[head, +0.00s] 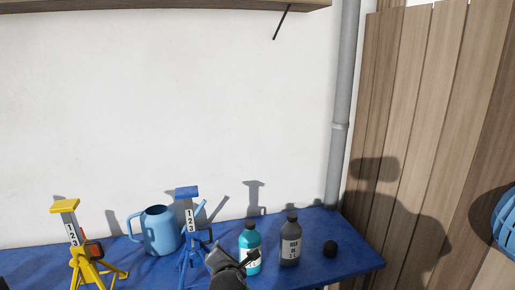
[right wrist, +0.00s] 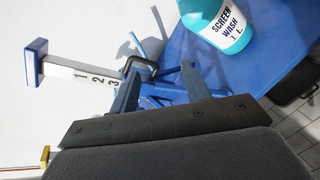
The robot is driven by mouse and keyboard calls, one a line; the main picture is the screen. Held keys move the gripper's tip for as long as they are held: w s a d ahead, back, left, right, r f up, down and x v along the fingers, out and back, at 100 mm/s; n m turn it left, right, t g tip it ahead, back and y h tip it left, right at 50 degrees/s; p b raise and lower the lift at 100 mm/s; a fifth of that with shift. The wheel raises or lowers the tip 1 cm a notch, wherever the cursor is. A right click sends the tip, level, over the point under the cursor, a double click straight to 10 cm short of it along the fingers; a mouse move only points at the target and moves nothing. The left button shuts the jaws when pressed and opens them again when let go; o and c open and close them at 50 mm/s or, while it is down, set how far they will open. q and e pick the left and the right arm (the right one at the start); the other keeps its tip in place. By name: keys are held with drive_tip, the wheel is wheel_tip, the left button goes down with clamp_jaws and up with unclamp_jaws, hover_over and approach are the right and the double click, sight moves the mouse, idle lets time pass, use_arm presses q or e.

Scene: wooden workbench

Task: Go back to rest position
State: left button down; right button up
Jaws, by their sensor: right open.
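My right gripper (head: 247,260) is at the bottom middle of the head view, in front of the workbench. In the right wrist view its two fingers (right wrist: 160,85) stand apart with nothing between them. My left gripper is not seen.
A wooden shelf (head: 160,5) is overhead. A blue round object (head: 506,222) is at right.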

drive_tip(key=s+d+f+m+g+h, duration=0.2)
drive_tip(key=s+d+f+m+g, duration=0.4)
drive_tip(key=s+d+f+m, duration=1.1)
drive_tip(key=s+d+f+m+g, duration=0.25)
drive_tip(key=s+d+m, duration=0.35)
drive_tip(key=s, duration=0.4)
drive_tip(key=s+d+f+m+g, duration=0.2)
drive_tip(key=s+d+f+m, duration=0.1)
drive_tip(key=s+d, duration=0.65)
wheel_tip(320, 180, down, 25)
drive_tip(key=w+a+g+b, duration=0.1)
drive_tip(key=a+b, duration=0.1)
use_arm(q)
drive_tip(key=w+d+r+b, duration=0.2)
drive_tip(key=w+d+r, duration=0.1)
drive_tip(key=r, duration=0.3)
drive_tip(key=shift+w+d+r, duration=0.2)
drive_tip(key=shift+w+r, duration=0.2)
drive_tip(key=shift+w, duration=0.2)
use_arm(e)
drive_tip(key=s+f, duration=0.4)
drive_tip(key=f, duration=0.9)
drive_tip(key=s+f, duration=0.4)
drive_tip(key=f, duration=1)
drive_tip(key=shift+a+g, duration=0.2)
drive_tip(key=shift+g, duration=0.25)
